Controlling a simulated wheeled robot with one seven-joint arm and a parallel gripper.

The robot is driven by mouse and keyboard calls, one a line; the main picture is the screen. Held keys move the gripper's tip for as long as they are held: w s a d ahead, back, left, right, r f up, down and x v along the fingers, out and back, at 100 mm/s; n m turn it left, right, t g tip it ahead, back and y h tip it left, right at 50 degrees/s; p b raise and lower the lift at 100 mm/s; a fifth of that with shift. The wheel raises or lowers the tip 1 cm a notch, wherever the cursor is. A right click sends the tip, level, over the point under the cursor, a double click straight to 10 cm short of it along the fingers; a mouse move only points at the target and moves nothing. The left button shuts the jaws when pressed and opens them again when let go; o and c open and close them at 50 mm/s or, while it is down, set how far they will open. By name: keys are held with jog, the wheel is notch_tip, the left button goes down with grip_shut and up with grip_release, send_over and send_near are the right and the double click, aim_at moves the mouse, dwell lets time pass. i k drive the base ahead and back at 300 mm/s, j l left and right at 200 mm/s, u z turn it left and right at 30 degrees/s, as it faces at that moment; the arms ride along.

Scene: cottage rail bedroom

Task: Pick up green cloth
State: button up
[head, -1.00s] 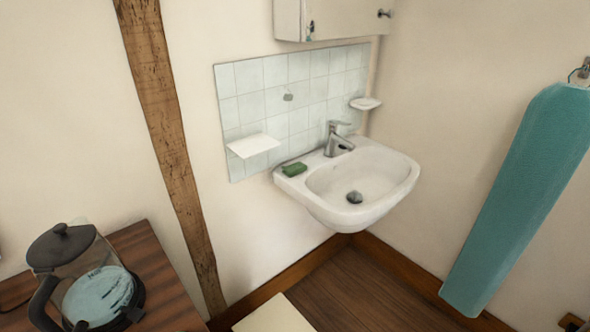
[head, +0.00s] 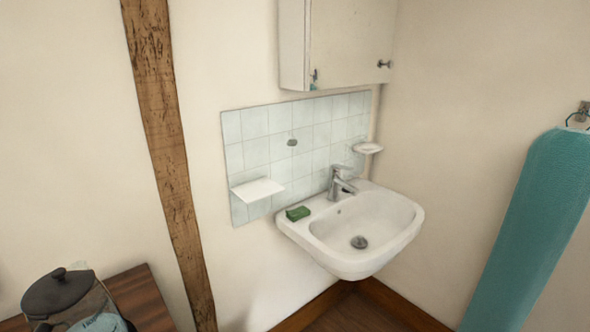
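A small dark green block-like item (head: 298,213) lies on the left rim of the white sink (head: 330,262); it is the green thing on the sink, and I cannot tell whether it is cloth. A long teal-green cloth-like item (head: 535,225) hangs from a hook on the right wall, its lower end cut off by the picture edge. My gripper is not in view.
A white cabinet (head: 350,45) hangs above the sink. A white shelf (head: 258,190) and a soap dish (head: 368,148) flank the tap (head: 341,182). A kettle-like jug (head: 62,298) stands on a wooden table (head: 140,300) at lower left. A timber post (head: 165,140) runs up the wall.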

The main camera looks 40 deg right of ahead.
aim_at(301, 212)
jog(key=i+l, duration=0.15)
jog(key=l, duration=0.25)
jog(key=i+l, duration=0.15)
jog(key=l, duration=0.25)
jog(key=i+l, duration=0.15)
jog(key=l, duration=0.25)
